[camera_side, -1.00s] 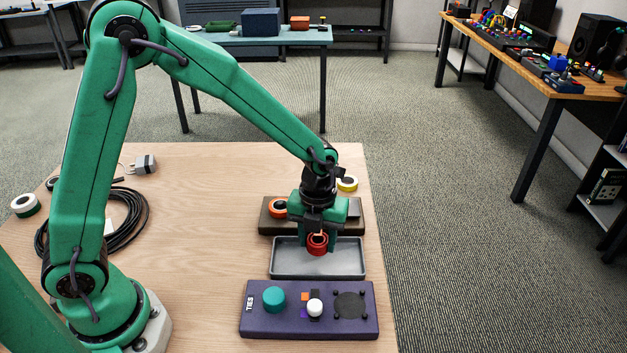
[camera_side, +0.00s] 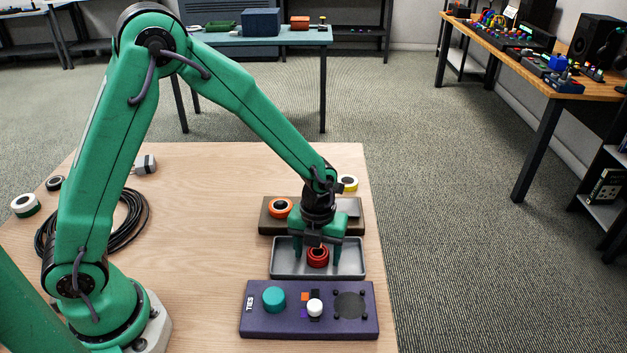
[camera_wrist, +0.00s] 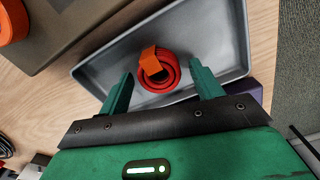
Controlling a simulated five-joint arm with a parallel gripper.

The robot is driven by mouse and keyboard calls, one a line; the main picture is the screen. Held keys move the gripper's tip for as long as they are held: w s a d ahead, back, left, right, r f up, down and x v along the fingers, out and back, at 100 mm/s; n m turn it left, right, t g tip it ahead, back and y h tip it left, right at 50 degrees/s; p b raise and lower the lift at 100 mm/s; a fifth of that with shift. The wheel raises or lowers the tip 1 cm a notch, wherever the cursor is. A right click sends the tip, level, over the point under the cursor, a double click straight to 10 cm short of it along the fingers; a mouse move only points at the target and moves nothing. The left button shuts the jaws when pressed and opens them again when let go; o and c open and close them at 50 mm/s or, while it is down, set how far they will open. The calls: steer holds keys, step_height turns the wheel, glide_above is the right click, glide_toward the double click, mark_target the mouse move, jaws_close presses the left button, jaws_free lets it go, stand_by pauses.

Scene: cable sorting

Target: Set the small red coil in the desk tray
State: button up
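The small red coil (camera_side: 317,257) lies in the grey desk tray (camera_side: 284,268), near its middle. In the wrist view the red coil (camera_wrist: 158,84) rests on the floor of the tray (camera_wrist: 205,28) with an orange strap (camera_wrist: 151,60) around one side. My gripper (camera_side: 317,255) is low over the tray and open, with one finger on each side of the coil. In the wrist view my gripper (camera_wrist: 158,80) has its green fingers spread wide, with visible gaps to the coil.
A purple box marked TIES (camera_side: 255,325) stands in front of the tray. A brown box (camera_side: 270,226) with an orange coil (camera_side: 281,208) is behind it. A yellow coil (camera_side: 348,183), a black cable (camera_side: 127,238) and a plug adapter (camera_side: 146,164) also lie on the table.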

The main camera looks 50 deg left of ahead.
mark_target(314, 252)
steer(key=shift+r, duration=0.1)
step_height(314, 252, up, 12)
stand_by(1.0)
steer(key=shift+r, duration=0.1)
stand_by(0.4)
steer(key=s+a+r+n+t, duration=0.2)
steer(key=s+n, duration=0.3)
steer(key=n, duration=0.5)
steer(key=s+a+r+n+t, duration=0.1)
steer(key=s+a+r+n, duration=0.4)
steer(key=n, duration=0.5)
steer(key=s+a+r+n+t, duration=0.2)
steer(key=s+a+r+n, duration=0.2)
steer(key=n, duration=0.6)
steer(key=shift+s+r+t, duration=0.25)
steer(key=shift+s+t, duration=0.05)
steer(key=shift+s, duration=0.95)
steer(key=shift+a, duration=0.1)
